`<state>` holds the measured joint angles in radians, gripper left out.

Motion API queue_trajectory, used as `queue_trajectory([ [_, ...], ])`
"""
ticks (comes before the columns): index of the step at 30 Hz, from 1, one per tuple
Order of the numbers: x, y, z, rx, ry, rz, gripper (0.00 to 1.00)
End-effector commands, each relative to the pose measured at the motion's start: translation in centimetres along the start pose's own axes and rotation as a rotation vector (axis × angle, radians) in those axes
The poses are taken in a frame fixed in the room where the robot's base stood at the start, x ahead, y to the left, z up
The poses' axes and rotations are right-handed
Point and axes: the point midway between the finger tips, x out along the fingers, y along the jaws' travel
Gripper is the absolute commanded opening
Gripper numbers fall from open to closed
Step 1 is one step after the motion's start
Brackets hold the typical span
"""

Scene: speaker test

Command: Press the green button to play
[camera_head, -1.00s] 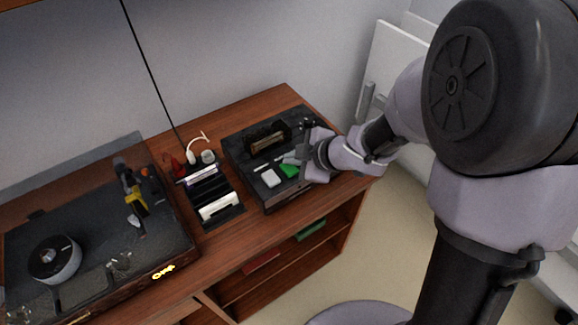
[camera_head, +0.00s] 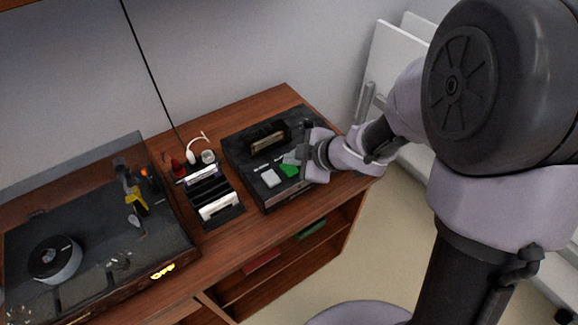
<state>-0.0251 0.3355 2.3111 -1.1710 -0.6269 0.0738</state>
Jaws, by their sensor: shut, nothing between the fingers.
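The green button (camera_head: 289,171) shows on the front part of a dark tape player (camera_head: 268,199), to the right of a white button (camera_head: 271,178). My gripper (camera_head: 293,158) is shut and empty. It reaches in from the right over the player, with its fingertips just behind the green button in the picture. I cannot tell whether the fingertips touch the player or hover above it. My wrist hides the right end of the player and whatever lies there.
A black rack (camera_head: 228,214) with cassettes stands left of the player. A red item (camera_head: 171,167) and white headphones (camera_head: 192,156) lie behind it. A turntable (camera_head: 95,259) fills the left of the wooden cabinet (camera_head: 262,103). The cabinet's front edge is close to the player.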

Motion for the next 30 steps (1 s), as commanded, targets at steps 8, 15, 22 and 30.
queue_trajectory([
  [8,0.60,-0.45,0.44,0.000,0.000,-0.001,0.00],
  [15,0.57,-0.42,0.41,0.000,0.000,0.000,0.00],
  [22,0.74,-0.55,0.54,0.000,0.000,0.000,0.00],
  [30,0.97,-0.72,0.70,0.000,0.000,0.000,0.00],
])
